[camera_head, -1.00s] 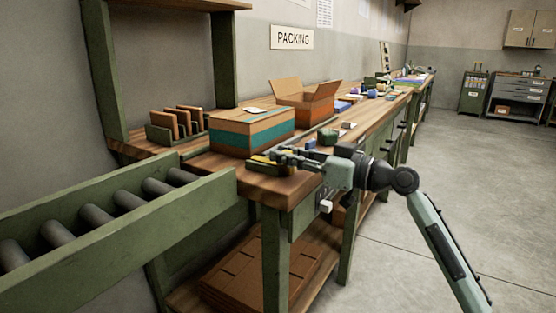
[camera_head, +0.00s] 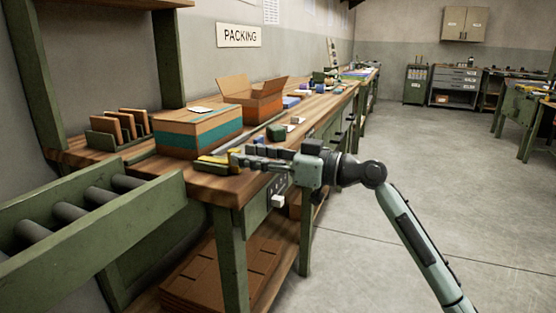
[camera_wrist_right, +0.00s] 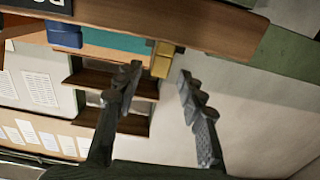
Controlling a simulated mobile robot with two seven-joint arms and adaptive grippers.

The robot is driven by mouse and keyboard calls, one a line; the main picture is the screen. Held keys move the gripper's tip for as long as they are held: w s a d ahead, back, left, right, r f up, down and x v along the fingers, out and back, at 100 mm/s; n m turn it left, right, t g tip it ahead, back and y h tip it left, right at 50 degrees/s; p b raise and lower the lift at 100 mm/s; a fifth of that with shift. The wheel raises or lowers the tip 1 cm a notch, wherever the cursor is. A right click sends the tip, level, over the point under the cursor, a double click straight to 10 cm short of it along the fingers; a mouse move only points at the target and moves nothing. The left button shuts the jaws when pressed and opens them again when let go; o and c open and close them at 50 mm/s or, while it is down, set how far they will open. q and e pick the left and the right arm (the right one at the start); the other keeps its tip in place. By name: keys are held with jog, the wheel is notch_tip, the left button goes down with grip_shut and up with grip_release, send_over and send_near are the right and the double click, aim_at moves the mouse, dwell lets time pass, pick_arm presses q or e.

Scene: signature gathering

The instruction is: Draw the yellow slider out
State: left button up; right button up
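The yellow slider (camera_head: 214,163) is a small yellow piece by a dark green holder, low on the bench top near its front end. It also shows as a yellow block (camera_wrist_right: 162,60) in the right wrist view, in the gap beyond the fingers. My right gripper (camera_head: 236,157) reaches in from the right, its tips close to the slider's right side in the head view. In the wrist view the right gripper (camera_wrist_right: 160,71) is open, with nothing between its fingers; I cannot tell whether it touches the slider. My left gripper is out of view.
The wooden packing bench (camera_head: 180,181) carries a closed box (camera_head: 200,132) and an open orange box (camera_head: 262,103) behind the slider. A green roller conveyor (camera_head: 128,205) juts out at left. A dark green block (camera_head: 276,131) stands behind the gripper. The floor at right is clear.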

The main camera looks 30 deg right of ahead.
jog(key=v, duration=0.8)
jog(key=shift+s+d, duration=0.15)
jog(key=shift+s, duration=0.05)
jog(key=shift+f, duration=0.1)
jog(key=s+a+f+m+g+h+p, duration=0.1)
jog(key=s+f+m+g+h, duration=0.15)
jog(key=f, duration=1.15)
jog(key=s+a+f+m+g+h, duration=0.1)
jog(key=f+m+g+h, duration=0.2)
jog(key=f, duration=1.2)
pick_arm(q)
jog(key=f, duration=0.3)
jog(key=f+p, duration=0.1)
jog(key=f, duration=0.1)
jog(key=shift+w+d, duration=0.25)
pick_arm(e)
jog(key=s+a+f+g+h, duration=0.1)
jog(key=s+f+g+h, duration=0.4)
jog(key=s+f, duration=1.4)
jog(key=shift+a+f+g+h, duration=0.25)
jog(key=shift+f+g+h, duration=0.1)
jog(key=shift+h, duration=0.6)
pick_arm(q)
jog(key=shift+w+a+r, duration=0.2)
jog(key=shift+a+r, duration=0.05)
pick_arm(e)
jog(key=shift+m, duration=0.25)
